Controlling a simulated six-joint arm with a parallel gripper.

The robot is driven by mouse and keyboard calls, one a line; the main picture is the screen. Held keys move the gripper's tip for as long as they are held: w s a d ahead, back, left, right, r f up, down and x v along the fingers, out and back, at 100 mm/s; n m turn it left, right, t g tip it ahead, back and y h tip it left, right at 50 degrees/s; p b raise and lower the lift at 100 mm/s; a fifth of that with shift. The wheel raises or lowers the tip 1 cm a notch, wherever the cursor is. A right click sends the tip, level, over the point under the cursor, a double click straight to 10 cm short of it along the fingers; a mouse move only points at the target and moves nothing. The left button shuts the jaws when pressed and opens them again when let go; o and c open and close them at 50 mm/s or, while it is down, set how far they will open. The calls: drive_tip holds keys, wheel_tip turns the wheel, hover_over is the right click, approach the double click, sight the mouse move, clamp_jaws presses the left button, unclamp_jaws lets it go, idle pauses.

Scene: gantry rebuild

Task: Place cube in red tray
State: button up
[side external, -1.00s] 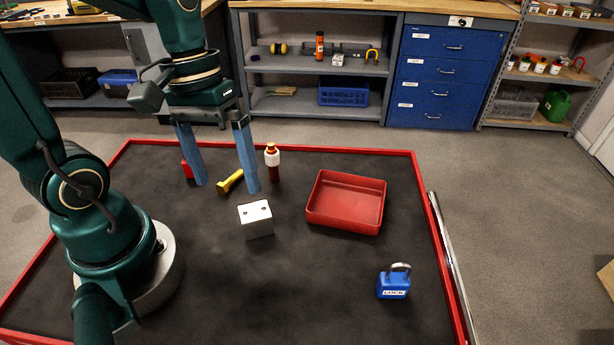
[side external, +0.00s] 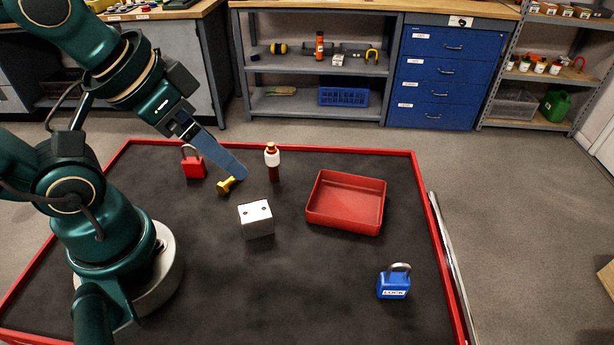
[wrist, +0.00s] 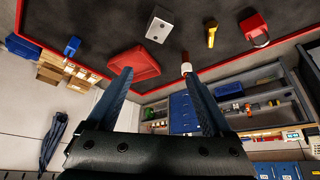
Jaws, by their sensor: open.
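The white cube (side external: 256,219) with dark dots on its top sits on the dark mat, left of the red tray. It also shows in the wrist view (wrist: 159,25). The red tray (side external: 345,226) is empty, and it shows in the wrist view (wrist: 135,66) too. My gripper (side external: 238,172) is above the mat behind and left of the cube, tilted. In the side view its fingers overlap each other. In the wrist view my gripper (wrist: 163,81) has its two blue fingers spread wide with nothing between them. The cube is apart from the fingers.
A red padlock (side external: 193,167), a yellow object (side external: 226,186) and a white-and-brown bottle (side external: 272,161) stand around my gripper. A blue padlock (side external: 393,286) sits at the front right. A red rim (side external: 430,205) edges the mat. The front middle is clear.

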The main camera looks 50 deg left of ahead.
drive_tip(key=m+g, duration=0.4)
drive_tip(key=g, duration=0.1)
hover_over(257, 211)
wheel_tip(257, 211, down, 9)
drive_tip(key=shift+w+r, duration=0.1)
drive_tip(key=shift+w, duration=0.05)
drive_tip(key=shift+f+g, duration=0.3)
drive_tip(key=shift+f, duration=2.55)
clamp_jaws()
